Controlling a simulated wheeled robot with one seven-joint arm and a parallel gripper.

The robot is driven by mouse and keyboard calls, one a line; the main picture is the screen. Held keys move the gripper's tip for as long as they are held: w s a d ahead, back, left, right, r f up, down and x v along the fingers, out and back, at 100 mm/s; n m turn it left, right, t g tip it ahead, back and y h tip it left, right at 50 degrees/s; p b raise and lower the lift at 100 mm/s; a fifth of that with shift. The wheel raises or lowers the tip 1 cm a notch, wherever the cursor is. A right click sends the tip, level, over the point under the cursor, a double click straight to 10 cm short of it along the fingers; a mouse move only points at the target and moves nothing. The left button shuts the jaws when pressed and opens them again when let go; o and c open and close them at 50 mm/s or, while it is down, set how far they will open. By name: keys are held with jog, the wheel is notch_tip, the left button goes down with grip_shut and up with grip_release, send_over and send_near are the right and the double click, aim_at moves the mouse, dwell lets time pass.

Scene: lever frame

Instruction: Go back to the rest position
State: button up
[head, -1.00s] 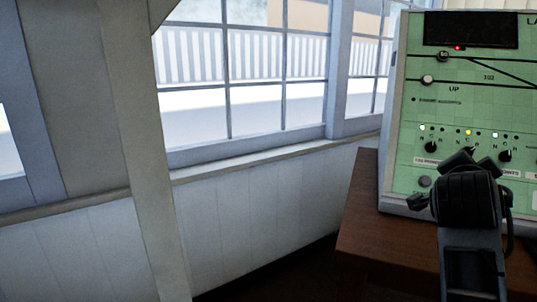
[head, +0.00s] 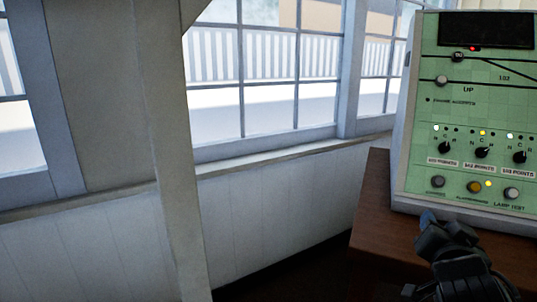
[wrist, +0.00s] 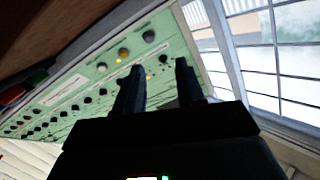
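My gripper (wrist: 158,80) shows in the wrist view with its two dark fingers apart and nothing between them. The green control panel (wrist: 85,85) lies beyond the fingers, tilted in that view. In the head view my arm's end is at the lower right, in front of the green panel (head: 470,110) and low against the wooden desk. The fingertips are not clear in the head view. The panel has several black rotary knobs, small lit lamps and a dark display at the top.
The panel stands on a brown wooden desk (head: 375,215). Paned windows (head: 270,80) and a white panelled wall (head: 275,215) are to the left. A grey post (head: 165,150) stands in the left part of the head view. A railing shows outside.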

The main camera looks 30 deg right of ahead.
jog(key=s+a+f+n+t+y, duration=0.2)
jog(key=s+a+f+n+y, duration=0.4)
jog(key=a, duration=0.4)
jog(key=s+a+f+n+t+y, duration=0.2)
jog(key=s+a+f+n+y, duration=0.25)
jog(key=s+a+f, duration=0.5)
jog(key=s+a+r+n+y, duration=0.2)
jog(key=s+a+r+n, duration=0.25)
jog(key=s+a, duration=0.5)
notch_tip(320, 180, up, 15)
jog(key=s+d+m+p, duration=0.1)
jog(key=p, duration=1.2)
jog(key=shift+s+d+p, duration=0.4)
jog(key=shift+d+f, duration=0.1)
jog(key=shift+f, duration=0.05)
